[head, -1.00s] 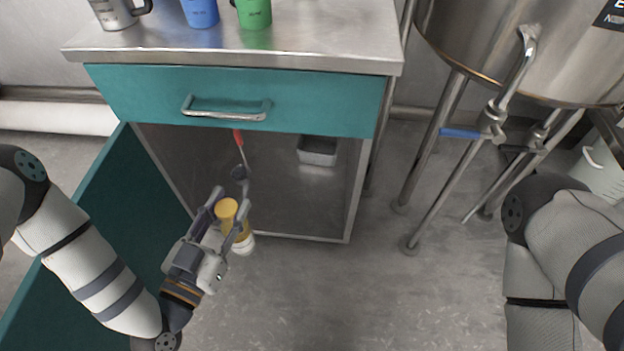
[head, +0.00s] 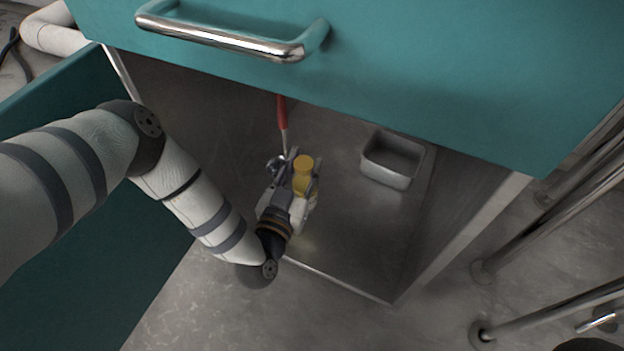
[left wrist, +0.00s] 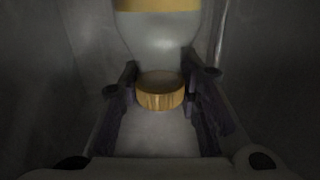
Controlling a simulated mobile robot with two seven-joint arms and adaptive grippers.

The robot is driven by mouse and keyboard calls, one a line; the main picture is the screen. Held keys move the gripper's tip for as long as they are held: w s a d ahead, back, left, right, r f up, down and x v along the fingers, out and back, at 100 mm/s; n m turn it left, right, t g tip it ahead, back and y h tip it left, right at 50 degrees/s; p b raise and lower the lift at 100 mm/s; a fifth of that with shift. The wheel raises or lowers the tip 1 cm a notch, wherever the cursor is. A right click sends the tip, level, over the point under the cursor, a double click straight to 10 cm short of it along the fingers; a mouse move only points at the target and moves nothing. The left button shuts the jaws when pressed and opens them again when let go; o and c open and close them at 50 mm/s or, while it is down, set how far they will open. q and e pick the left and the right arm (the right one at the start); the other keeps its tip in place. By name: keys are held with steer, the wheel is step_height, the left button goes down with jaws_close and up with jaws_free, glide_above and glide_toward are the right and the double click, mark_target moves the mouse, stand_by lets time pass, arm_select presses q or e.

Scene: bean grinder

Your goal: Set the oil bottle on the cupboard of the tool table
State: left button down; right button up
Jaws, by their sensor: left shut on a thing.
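The oil bottle (head: 304,176) has a yellow cap and a pale body. It is inside the open cupboard (head: 350,245) of the tool table, over the metal floor near the front edge. My left gripper (head: 295,170) reaches in from the front and is shut on the bottle. In the left wrist view the bottle (left wrist: 158,40) stands between the fingers, its yellow cap towards the camera. Whether its base touches the cupboard floor I cannot tell. My right gripper is not in view.
A grey metal tray (head: 392,158) sits on the cupboard floor to the right. A red-handled tool (head: 282,112) lies behind the gripper. The teal drawer (head: 400,60) with its handle overhangs the opening. The open teal door (head: 90,230) is at left.

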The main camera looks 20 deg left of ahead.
arm_select(q)
steer(key=shift+w+a+f+b, duration=0.25)
steer(key=shift+w+f+b, duration=0.25)
steer(key=shift+w+f, duration=0.55)
steer(key=shift+w+a+f+b, duration=0.15)
steer(key=shift+f+b, duration=0.4)
steer(key=shift+f, duration=0.4)
steer(key=shift+w+d+f+b, duration=0.1)
steer(key=shift+f+b, duration=0.4)
steer(key=shift+f, duration=0.4)
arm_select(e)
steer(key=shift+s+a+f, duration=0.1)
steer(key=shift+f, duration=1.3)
arm_select(q)
steer(key=shift+f, duration=0.2)
steer(key=c, duration=1.2)
jaws_free()
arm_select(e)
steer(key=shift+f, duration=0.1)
arm_select(q)
steer(key=shift+r, duration=0.1)
